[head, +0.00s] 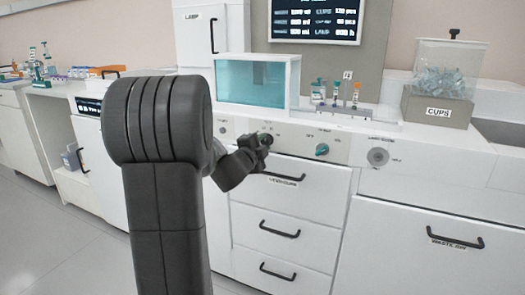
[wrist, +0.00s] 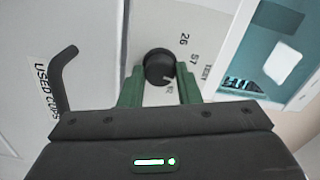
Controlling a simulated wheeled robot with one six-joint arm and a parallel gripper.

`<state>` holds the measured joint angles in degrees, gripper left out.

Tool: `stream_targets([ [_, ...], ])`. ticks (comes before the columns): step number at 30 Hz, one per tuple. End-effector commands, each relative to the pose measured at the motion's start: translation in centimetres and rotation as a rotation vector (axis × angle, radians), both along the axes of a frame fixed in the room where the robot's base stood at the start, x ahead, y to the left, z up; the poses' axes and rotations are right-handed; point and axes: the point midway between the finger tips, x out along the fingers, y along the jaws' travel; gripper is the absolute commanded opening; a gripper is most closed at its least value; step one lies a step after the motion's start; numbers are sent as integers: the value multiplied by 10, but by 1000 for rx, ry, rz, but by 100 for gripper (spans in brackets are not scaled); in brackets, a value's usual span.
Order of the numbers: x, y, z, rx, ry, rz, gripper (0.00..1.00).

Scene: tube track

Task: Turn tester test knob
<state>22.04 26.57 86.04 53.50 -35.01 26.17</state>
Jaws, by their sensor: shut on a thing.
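A round black knob (wrist: 158,67) with a pale mark stands out from the white panel in the wrist view, beside printed labels that include "TEST". My gripper (wrist: 160,80) has its green fingers on both sides of this knob and is shut on it. In the head view my gripper (head: 262,143) is at the front panel of the counter, below the teal-windowed box. There the gripper mostly hides the knob.
A teal knob (head: 322,149) and a round grey fitting (head: 378,157) sit to the right on the panel. A drawer handle (wrist: 64,75) is close by. The teal-windowed box (head: 252,82), a tube rack (head: 342,112) and a cup bin (head: 438,85) stand above.

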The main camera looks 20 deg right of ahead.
Motion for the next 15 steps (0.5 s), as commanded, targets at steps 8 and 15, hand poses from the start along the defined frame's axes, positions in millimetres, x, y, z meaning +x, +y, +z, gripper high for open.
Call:
stream_targets([
  [8, 0, 0, -1, 58, -66, -1, 7],
  [15, 0, 0, 0, 68, -78, 0, 7],
])
